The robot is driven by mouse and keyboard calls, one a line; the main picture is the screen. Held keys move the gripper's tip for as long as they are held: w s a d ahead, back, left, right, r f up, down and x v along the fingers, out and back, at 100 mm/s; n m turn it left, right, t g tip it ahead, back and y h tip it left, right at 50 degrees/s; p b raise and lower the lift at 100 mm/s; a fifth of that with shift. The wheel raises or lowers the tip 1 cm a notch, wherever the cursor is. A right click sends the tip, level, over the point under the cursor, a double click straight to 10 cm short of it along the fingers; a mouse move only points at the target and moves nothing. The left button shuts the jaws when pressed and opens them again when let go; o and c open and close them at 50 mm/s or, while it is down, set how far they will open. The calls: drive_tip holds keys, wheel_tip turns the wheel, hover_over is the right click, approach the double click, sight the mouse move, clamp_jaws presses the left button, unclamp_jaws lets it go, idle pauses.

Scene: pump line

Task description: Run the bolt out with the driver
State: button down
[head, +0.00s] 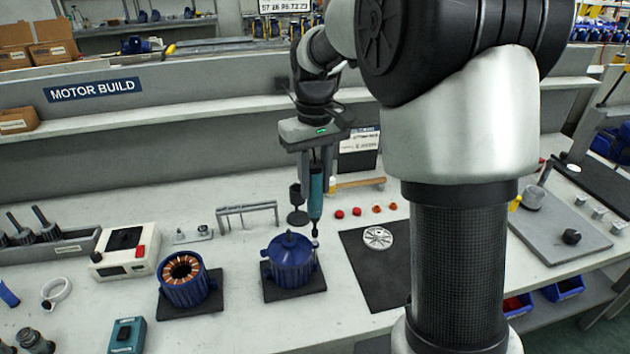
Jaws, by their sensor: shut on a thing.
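My gripper (316,165) is shut on a teal driver (316,198), held upright with its tip pointing down. The driver's tip (315,239) is at the right upper edge of a blue motor housing (289,262). I cannot tell whether the tip touches a bolt; the bolt itself is too small to make out. The motor housing is closed with a blue cover that has a raised middle. It stands on a dark square pad (293,287) on the bench.
An open blue stator housing with copper windings (182,278) stands at left, near a white box with a red switch (124,252). A grey rack (247,211) stands behind. Red caps (339,214) and a dark mat (381,280) with a silver disc (378,237) lie at right.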

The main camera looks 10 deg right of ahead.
sight(315, 164)
drive_tip(key=shift+f+b, duration=0.4)
drive_tip(key=shift+f, duration=0.3)
idle(0.5)
drive_tip(key=shift+s+f+p, duration=0.15)
drive_tip(key=shift+s+p, duration=0.05)
drive_tip(key=shift+p, duration=0.15)
idle(1.3)
idle(1.0)
wheel_tip(315, 164, up, 6)
drive_tip(key=p, duration=0.4)
drive_tip(key=shift+w+f+p, duration=0.15)
drive_tip(key=shift+f+p, duration=0.1)
drive_tip(key=shift+p, duration=0.15)
